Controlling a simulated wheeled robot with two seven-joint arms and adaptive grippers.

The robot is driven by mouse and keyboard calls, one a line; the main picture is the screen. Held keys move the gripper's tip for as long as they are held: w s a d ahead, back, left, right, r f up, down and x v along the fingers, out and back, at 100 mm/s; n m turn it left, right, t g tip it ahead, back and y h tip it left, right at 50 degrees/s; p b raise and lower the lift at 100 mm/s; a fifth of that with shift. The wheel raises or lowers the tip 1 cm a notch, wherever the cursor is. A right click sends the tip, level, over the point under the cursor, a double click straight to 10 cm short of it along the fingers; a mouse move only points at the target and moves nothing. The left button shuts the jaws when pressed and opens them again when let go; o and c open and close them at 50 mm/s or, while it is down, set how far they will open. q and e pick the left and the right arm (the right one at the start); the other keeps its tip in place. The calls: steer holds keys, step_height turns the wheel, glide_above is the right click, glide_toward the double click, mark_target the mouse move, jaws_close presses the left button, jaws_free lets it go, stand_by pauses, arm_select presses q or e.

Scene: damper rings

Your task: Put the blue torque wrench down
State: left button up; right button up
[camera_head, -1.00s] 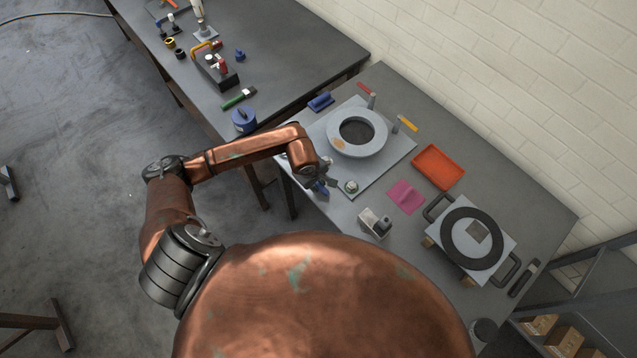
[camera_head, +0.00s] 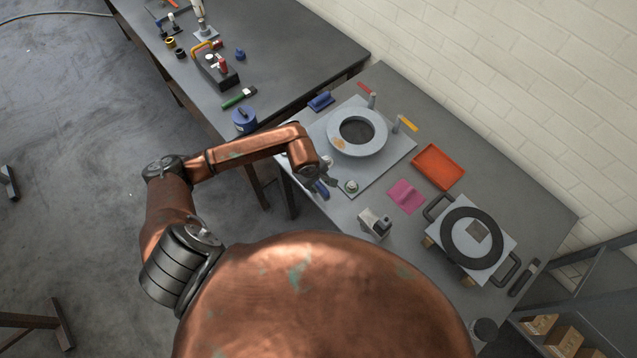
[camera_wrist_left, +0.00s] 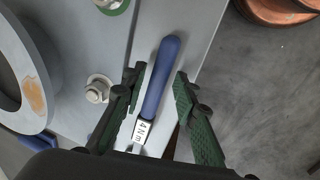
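The blue torque wrench (camera_wrist_left: 160,75) lies along the table's near edge strip, beside the grey base plate (camera_wrist_left: 85,45). Its label reads "4 Nm". My left gripper (camera_wrist_left: 160,75) is open around the blue handle, with one green-padded finger on each side and a gap to both. In the head view the wrench's blue handle (camera_head: 321,188) shows beside my left gripper (camera_head: 329,180) at the table's left end. The wrench's far end is hidden under the gripper in the left wrist view. My right gripper is not in view.
A large grey ring (camera_head: 372,145) sits on the base plate, with a bolt (camera_head: 351,186) near its corner. An orange tray (camera_head: 439,167), a pink cloth (camera_head: 405,196) and a small grey block (camera_head: 374,225) are to the right. The floor drops away just beyond the wrench.

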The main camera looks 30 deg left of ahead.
arm_select(q)
steer(key=o, duration=0.3)
steer(key=shift+o, duration=0.2)
steer(key=shift+r, duration=0.15)
steer(key=v, duration=1.1)
steer(key=shift+r, duration=0.35)
steer(key=shift+s, duration=0.1)
